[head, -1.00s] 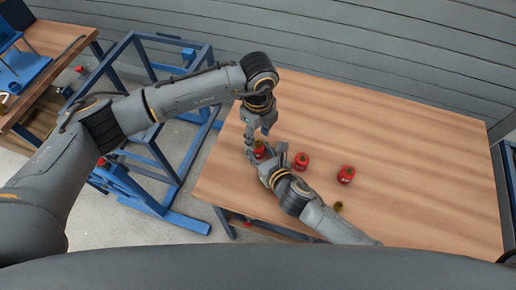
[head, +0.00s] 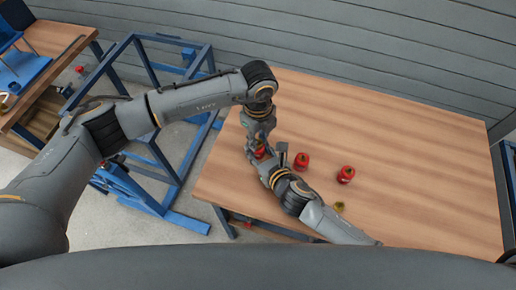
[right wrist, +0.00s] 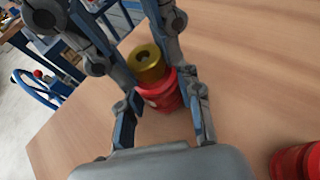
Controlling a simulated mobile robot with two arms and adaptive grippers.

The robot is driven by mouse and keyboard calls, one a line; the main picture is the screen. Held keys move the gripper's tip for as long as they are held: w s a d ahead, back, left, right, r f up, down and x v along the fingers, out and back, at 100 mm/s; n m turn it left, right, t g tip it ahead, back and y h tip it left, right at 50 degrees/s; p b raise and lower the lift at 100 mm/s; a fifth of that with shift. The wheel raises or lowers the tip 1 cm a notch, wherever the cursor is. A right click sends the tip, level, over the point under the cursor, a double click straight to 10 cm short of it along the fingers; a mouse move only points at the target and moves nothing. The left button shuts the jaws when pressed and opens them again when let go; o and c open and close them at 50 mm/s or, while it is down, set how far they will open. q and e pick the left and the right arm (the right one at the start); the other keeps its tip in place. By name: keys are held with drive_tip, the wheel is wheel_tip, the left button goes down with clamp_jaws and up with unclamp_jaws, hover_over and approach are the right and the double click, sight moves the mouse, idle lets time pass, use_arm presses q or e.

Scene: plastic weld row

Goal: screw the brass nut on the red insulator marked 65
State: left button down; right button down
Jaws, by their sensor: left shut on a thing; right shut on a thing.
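A red insulator (right wrist: 160,92) stands upright on the table between the fingers of my right gripper (head: 265,157), which is shut on it. The insulator's red side also shows in the head view (head: 260,151). A brass nut (right wrist: 148,60) with a dark hole sits at the top of this insulator. My left gripper (head: 258,142) reaches down from above and is shut on the nut, its fingers on either side of it in the right wrist view. How far the nut is threaded on is hidden. The marking 65 cannot be read.
Two more red insulators (head: 302,161) (head: 346,174) stand to the right on the wooden table (head: 420,150). A small loose brass piece (head: 340,206) lies near the front edge. The right half of the table is clear. A blue frame (head: 165,190) stands left.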

use_arm(q)
drive_tip(key=m, duration=2)
drive_tip(key=shift+m, duration=0.3)
drive_tip(key=m, duration=1.8)
drive_tip(key=shift+f+m, duration=0.1)
drive_tip(key=shift+m, duration=0.3)
drive_tip(key=c, duration=1)
unclamp_jaws()
drive_tip(key=shift+c, duration=0.2)
